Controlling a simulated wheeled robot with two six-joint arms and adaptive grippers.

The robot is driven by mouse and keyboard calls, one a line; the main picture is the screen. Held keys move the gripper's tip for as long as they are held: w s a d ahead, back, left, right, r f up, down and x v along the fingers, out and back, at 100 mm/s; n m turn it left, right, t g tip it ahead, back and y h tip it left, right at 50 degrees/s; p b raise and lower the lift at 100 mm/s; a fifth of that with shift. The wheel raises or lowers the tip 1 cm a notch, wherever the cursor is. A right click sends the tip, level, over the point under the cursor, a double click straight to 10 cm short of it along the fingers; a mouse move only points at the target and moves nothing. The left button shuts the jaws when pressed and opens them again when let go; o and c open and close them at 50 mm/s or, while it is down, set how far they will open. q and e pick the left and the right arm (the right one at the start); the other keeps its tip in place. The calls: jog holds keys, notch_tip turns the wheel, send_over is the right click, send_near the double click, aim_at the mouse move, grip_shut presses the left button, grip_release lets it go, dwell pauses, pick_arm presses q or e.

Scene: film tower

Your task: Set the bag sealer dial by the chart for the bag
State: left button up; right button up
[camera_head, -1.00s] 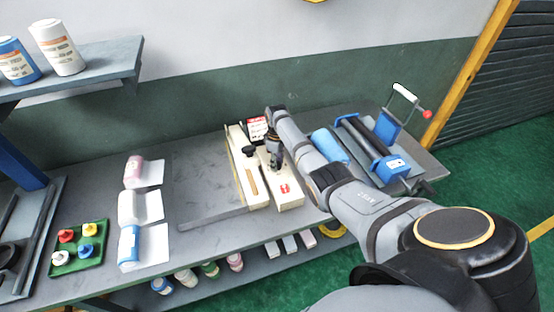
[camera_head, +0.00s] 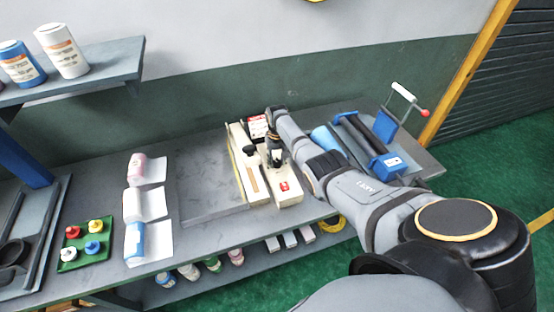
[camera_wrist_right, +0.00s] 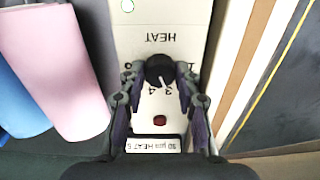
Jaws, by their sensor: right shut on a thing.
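The bag sealer is a cream unit (camera_head: 286,194) with a long bar, a black knob and a red mark on its front. It stands on the grey bench. My right gripper (camera_head: 275,158) is over the sealer's panel. In the right wrist view my right gripper (camera_wrist_right: 160,100) is shut on the black dial (camera_wrist_right: 159,70), one finger on each side. The dial has a white pointer line; the panel (camera_wrist_right: 160,40) reads HEAT upside down, with a red light below.
A blue roll (camera_head: 325,137) and a blue roller machine (camera_head: 362,140) stand to the right. Several rolls with sheets (camera_head: 134,205) and a green tray (camera_head: 85,254) of coloured knobs lie left. A pink roll (camera_wrist_right: 60,65) is beside my right gripper.

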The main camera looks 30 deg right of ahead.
aim_at(277, 162)
jog(key=shift+w+r+m, duration=0.1)
jog(key=shift+m, duration=0.2)
dwell(0.4)
jog(key=o, duration=1.2)
jog(key=shift+c, duration=0.2)
notch_tip(277, 162, up, 12)
